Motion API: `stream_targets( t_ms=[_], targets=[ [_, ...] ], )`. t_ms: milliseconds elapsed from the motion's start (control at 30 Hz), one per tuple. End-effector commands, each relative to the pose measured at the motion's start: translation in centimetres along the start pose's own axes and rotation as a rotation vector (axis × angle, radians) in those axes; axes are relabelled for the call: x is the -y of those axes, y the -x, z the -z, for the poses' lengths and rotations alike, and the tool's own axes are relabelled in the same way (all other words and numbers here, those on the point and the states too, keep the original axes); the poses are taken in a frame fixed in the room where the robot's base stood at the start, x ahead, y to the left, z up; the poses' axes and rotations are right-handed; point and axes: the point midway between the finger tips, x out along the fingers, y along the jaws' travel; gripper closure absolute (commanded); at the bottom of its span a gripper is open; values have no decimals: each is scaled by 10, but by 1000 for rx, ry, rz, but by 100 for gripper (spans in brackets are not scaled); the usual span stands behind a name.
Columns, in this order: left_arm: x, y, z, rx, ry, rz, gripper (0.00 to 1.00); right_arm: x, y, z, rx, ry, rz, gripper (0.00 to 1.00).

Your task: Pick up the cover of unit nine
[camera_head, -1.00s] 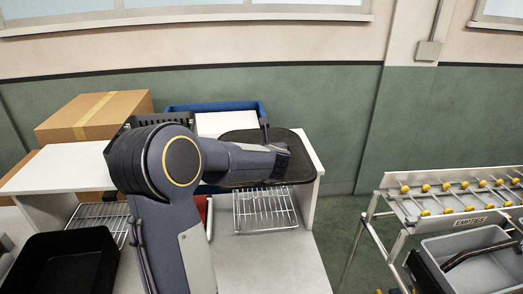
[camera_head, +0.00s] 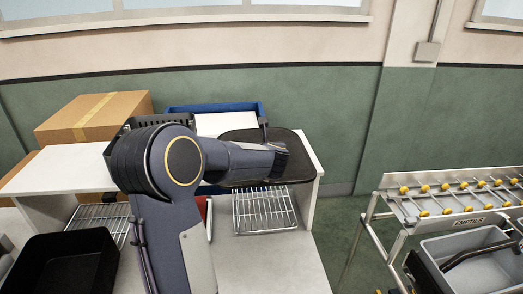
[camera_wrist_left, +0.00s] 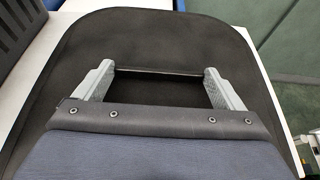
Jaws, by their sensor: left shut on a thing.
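The cover is a dark, flat panel with rounded corners (camera_head: 240,178) on the white shelf, to the right of the black crate. It fills much of the left wrist view (camera_wrist_left: 190,35). My left gripper (camera_wrist_left: 158,71) is over the cover, its two grey fingers at the ends of a black bar, the cover's handle (camera_wrist_left: 158,72). The gripper is shut on this handle. In the head view my left arm hides part of the cover and most of the grip. The cover looks flat and close to the shelf; any gap beneath cannot be seen. My right gripper is not in view.
A cardboard box (camera_head: 93,117), a black crate (camera_head: 150,122) and a blue bin (camera_head: 215,107) stand behind. A wire rack (camera_head: 265,210) is below the cover. A black tray (camera_head: 62,265) is at lower left. A roller conveyor with a grey bin (camera_head: 485,268) stands right, across a floor gap.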

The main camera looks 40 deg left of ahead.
Motion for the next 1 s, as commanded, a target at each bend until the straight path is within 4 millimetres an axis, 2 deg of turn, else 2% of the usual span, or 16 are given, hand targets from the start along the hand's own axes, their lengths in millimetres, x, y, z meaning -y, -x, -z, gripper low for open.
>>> stream_targets(
  t_ms=[167, 433, 700, 1000],
  targets=[
    [0, 11, -26, 6, 5, 3, 38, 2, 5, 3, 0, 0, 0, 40],
    [-41, 62, -71, 8, 8, 1, 38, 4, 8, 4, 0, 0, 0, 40],
    [-83, 98, -78, 4, 3, 1, 38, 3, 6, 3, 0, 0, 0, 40],
    [-110, 123, -85, 3, 1, 1, 38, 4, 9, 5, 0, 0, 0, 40]
  ],
)
